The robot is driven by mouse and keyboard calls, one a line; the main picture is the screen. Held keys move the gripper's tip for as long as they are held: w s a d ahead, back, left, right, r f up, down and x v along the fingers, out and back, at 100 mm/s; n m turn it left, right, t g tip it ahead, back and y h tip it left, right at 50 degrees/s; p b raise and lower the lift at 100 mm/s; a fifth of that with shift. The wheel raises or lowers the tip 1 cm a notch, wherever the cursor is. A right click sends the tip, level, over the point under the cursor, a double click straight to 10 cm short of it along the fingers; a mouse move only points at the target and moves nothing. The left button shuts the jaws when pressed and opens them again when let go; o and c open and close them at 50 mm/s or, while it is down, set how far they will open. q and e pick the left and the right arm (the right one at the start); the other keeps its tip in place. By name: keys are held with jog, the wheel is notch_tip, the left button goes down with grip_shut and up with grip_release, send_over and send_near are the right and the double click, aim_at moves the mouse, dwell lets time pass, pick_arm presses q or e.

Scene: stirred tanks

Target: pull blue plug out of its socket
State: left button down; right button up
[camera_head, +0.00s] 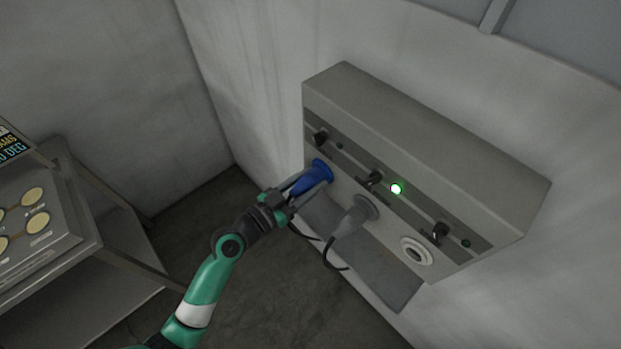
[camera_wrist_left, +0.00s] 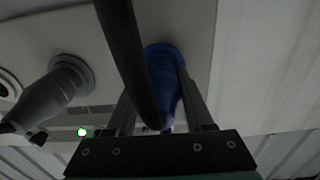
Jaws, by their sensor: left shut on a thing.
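The blue plug (camera_head: 316,174) sits at the left socket of a grey wall-mounted socket box (camera_head: 430,150). My left gripper (camera_head: 292,189) is shut on the blue plug's body, coming from the lower left. In the left wrist view the blue plug (camera_wrist_left: 163,75) lies between the two fingers of my left gripper (camera_wrist_left: 168,105), its wide collar against the panel. A dark cable crosses in front of the plug there and hides part of it. My right gripper is not in view.
A grey plug (camera_head: 352,218) with a dark cable sits in the middle socket, close to my left gripper. The right socket (camera_head: 416,251) is empty. A green light (camera_head: 396,188) glows above the middle socket. A metal cart (camera_head: 100,240) with a panel stands at the left.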

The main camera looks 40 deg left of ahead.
aim_at(291, 195)
pick_arm(q)
jog(key=shift+s, duration=0.1)
jog(key=shift+s+a+b, duration=0.15)
jog(key=shift+s+b, duration=0.55)
jog(key=shift+s, duration=2.2)
